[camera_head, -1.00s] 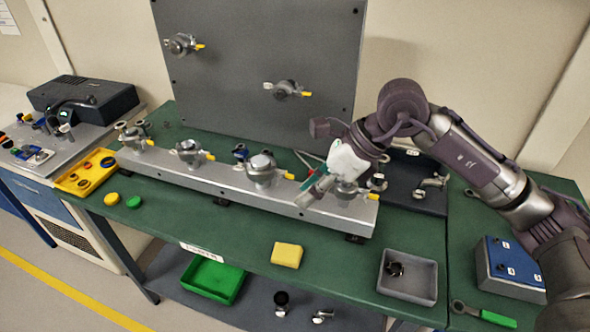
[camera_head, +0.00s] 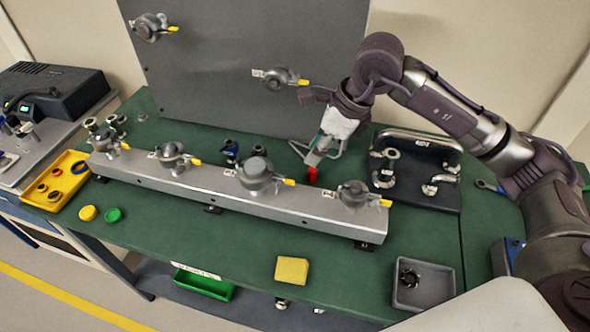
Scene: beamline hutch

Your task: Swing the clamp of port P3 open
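A metal rail (camera_head: 215,189) on the green bench carries a row of ports with grey clamps and yellow tabs. From left to right these are the first clamp (camera_head: 107,142), second (camera_head: 171,154), third (camera_head: 256,174) and fourth (camera_head: 354,193). The port labels are too small to read, so I cannot tell for certain which is P3. My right gripper (camera_head: 313,162) is just behind the rail, between the third and fourth clamps, apart from both. A small red piece (camera_head: 312,175) shows at its fingertips; I cannot tell what it is. My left gripper is out of view.
A grey upright panel (camera_head: 220,70) with two more clamps stands behind the rail. A dark tray (camera_head: 420,190) of metal fittings is right of the gripper. A yellow block (camera_head: 292,270) and grey bin (camera_head: 424,286) sit in front; bench between is clear.

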